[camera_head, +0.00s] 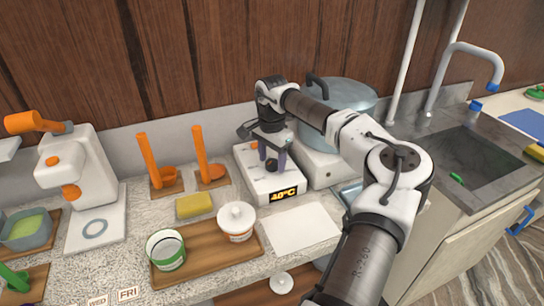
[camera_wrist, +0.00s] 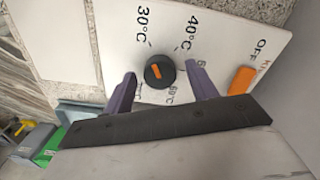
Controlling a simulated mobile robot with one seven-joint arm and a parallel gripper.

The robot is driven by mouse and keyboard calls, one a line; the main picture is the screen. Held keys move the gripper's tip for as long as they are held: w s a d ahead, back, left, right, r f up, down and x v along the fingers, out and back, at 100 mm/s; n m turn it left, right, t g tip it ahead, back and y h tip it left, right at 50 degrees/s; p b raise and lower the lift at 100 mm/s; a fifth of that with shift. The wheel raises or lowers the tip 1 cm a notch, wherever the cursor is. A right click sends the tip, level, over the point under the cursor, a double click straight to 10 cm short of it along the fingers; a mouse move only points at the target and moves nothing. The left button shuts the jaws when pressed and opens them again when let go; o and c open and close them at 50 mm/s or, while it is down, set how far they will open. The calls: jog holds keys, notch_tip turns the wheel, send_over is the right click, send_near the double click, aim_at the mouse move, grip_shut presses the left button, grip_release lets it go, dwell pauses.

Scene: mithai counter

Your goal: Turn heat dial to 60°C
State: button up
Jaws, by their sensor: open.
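The heat dial (camera_wrist: 158,71) is a round black knob with an orange mark, on a white panel. Labels 30°C, 40°C and OFF are readable around it; a lower label is partly hidden by a finger. In the head view the white heater unit (camera_head: 252,176) has a display (camera_head: 284,194) that seems to read 40°C. My gripper (camera_head: 272,162) is over this unit, pointing down. In the wrist view its two purple fingers (camera_wrist: 161,77) are open, one on each side of the dial, with gaps visible.
An orange switch (camera_wrist: 241,80) is near OFF. A big lidded pot (camera_head: 345,100) stands just behind right. A white sheet (camera_head: 301,228) lies in front.

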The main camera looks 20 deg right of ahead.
jog(key=c, duration=1)
